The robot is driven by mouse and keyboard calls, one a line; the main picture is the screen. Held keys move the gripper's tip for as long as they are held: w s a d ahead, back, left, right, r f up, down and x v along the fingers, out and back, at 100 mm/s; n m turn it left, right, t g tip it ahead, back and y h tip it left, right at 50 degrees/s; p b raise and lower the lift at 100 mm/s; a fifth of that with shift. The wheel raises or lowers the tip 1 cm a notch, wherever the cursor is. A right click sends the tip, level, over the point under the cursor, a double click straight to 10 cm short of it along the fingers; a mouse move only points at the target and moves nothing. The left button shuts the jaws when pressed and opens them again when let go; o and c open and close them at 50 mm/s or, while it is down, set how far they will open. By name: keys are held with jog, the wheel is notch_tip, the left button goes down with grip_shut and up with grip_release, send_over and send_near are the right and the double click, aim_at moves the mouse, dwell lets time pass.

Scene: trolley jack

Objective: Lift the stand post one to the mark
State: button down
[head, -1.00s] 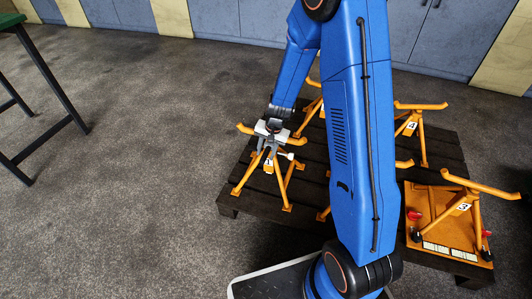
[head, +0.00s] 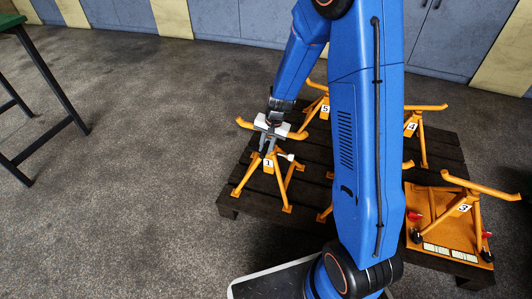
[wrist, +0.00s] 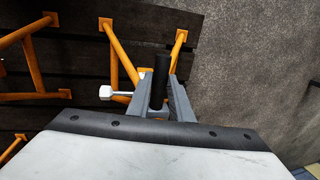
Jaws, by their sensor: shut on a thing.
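Stand one (head: 287,183), an orange tripod with a "1" label (head: 268,162), stands upright at the left front of the dark pallet. Its orange top arms (head: 245,123) stick out on both sides of my gripper. My gripper (head: 267,146) reaches down from above and is shut on the stand post. In the wrist view, a black upright cylinder (wrist: 160,82), seemingly part of the post, shows between the grey fingers. A pale side knob (head: 290,157) sticks out to the right; it also shows in the wrist view (wrist: 107,92). I cannot make out the mark.
Stand five (head: 324,108), stand four (head: 411,127) and stand three (head: 463,208) share the pallet (head: 228,209). An orange board (head: 420,196) with red parts lies under stand three. A green-topped table (head: 10,20) is at far left. The floor between is clear.

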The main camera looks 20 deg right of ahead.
jog(key=shift+r, duration=1.6)
jog(key=c, duration=1.6)
grip_release()
jog(key=d+r, duration=0.1)
jog(key=r, duration=0.4)
jog(key=s+d+r, duration=0.1)
jog(key=r, duration=0.5)
jog(key=s+r, duration=0.1)
jog(key=r, duration=0.5)
jog(key=shift+d, duration=0.4)
